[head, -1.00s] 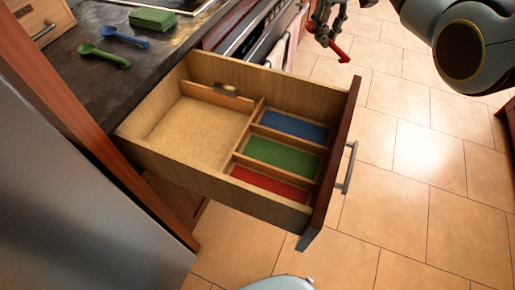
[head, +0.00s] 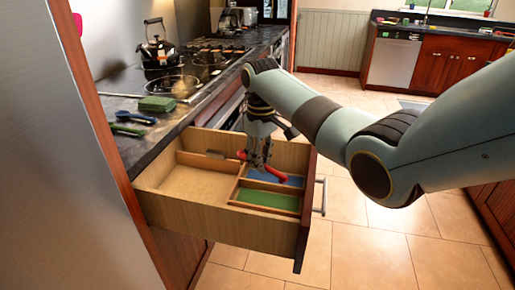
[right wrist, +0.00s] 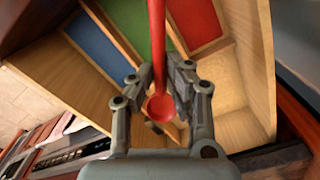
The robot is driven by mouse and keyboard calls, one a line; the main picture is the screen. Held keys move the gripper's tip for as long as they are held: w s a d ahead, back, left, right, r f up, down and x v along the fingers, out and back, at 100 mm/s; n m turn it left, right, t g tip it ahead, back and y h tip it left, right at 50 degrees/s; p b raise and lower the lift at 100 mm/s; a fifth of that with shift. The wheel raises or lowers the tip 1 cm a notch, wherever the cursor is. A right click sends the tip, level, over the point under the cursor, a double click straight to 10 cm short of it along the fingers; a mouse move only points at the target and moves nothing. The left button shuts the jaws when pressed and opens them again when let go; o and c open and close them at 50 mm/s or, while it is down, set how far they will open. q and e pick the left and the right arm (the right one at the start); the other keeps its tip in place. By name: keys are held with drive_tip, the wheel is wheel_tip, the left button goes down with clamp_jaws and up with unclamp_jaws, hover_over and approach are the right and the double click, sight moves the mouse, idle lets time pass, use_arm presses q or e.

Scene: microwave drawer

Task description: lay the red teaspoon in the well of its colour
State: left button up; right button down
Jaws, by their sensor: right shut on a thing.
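The red teaspoon (head: 276,172) is held in my right gripper (head: 258,162), over the open drawer's divided side near the blue well (head: 288,180). In the right wrist view, its bowl (right wrist: 160,107) sits between the fingers of the right gripper (right wrist: 160,88) and its handle runs to the top edge. The green well (head: 268,200) lies nearer than the blue one. The red well (right wrist: 195,22) shows in the right wrist view, beside the green well (right wrist: 137,25); in the head view the drawer's near wall hides it. My left gripper is out of view.
A green spoon (head: 127,130) and a blue spoon (head: 137,118) lie on the dark counter by a green sponge (head: 157,104). The drawer's large left compartment (head: 196,184) is bare. The drawer front (head: 306,210) has a handle (head: 322,196) over open floor.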

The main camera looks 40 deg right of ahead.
use_arm(q)
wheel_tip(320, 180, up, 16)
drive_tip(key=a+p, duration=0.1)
drive_tip(key=p, duration=1.3)
use_arm(e)
drive_tip(key=s+a+r+n, duration=0.4)
drive_tip(key=s+n, duration=0.2)
drive_tip(key=f+b, duration=0.6)
drive_tip(key=b, duration=0.1)
drive_tip(key=f+b, duration=0.6)
drive_tip(key=b, duration=0.1)
drive_tip(key=shift+w+a+f, duration=0.2)
drive_tip(key=shift+f, duration=0.15)
drive_tip(key=shift+f+b, duration=1.95)
drive_tip(key=shift+f, duration=0.55)
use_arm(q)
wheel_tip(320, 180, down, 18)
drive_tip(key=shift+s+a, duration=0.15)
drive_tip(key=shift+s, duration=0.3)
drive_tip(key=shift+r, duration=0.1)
use_arm(e)
drive_tip(key=c, duration=1.2)
unclamp_jaws()
drive_tip(key=shift+r, duration=0.1)
